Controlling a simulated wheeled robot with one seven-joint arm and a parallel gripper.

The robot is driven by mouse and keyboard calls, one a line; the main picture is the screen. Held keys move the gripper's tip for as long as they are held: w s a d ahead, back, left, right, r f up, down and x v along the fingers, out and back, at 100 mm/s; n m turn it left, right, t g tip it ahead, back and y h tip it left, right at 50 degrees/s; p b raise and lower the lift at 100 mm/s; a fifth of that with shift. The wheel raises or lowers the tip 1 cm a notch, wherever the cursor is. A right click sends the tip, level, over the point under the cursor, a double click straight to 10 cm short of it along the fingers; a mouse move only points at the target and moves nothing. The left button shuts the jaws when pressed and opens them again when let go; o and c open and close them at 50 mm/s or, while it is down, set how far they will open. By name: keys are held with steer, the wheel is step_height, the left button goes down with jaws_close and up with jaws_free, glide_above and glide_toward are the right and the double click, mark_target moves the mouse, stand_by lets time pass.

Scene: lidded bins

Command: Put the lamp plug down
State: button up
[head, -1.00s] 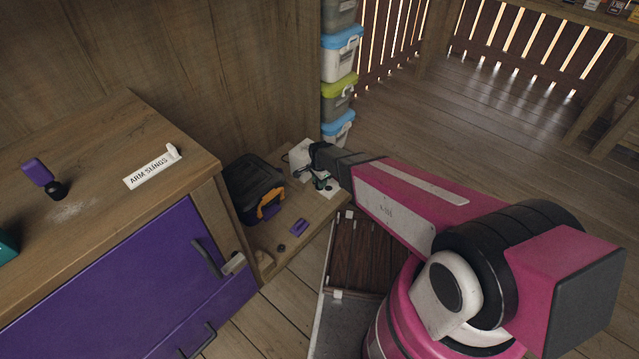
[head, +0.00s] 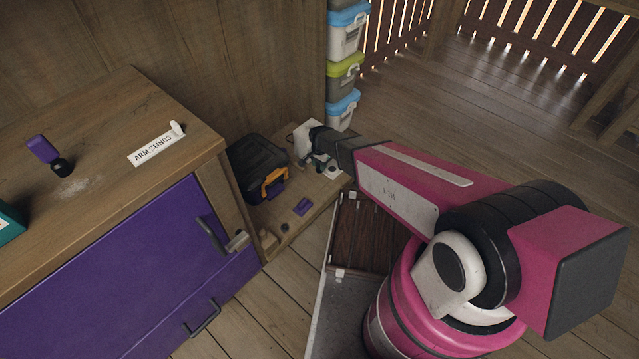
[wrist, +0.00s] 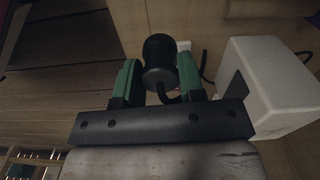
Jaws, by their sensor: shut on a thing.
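The lamp plug (wrist: 159,55) is a black, rounded cylinder with a dark cord curling below it in the wrist view. My gripper (wrist: 158,82) has green fingers on both sides of the plug and is shut on it. In the head view my gripper (head: 316,160) is over the far end of the low wooden shelf (head: 290,222), partly hidden by my wrist. The plug is too small there to make out clearly. I cannot tell whether it touches a surface.
A white box (wrist: 262,75) stands just right of my gripper in the wrist view, with a dark cable behind it. Stacked bins (head: 343,75) stand behind.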

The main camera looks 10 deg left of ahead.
steer(key=shift+w+a+f, duration=0.1)
steer(key=shift+a+f, duration=0.05)
steer(key=shift+f, duration=0.3)
step_height(320, 180, down, 10)
steer(key=shift+r, duration=0.2)
steer(key=shift+f, duration=0.35)
steer(key=o, duration=1)
step_height(320, 180, up, 13)
steer(key=shift+f, duration=0.1)
